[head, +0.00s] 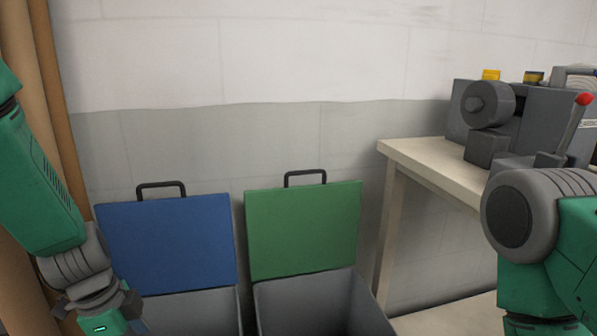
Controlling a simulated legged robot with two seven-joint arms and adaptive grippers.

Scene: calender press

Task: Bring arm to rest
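My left arm comes in from the left edge and bends down. The base of my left gripper (104,315) shows at the bottom left, in front of the bin with the blue lid. Its fingers are cut off by the bottom edge, so I cannot see whether it is open or shut. My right arm (560,240) fills the lower right, in front of the table. Its hand is below the picture and my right gripper is not in view. The grey press (490,110) with a red-tipped lever (578,115) stands on the table (412,155), partly hidden by my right arm.
Two grey bins stand against the wall with lids raised, one lid blue (168,245) and one green (303,230), each with a black handle. Brown upright posts (50,90) stand at the left edge. Some floor shows between the green-lidded bin and the table.

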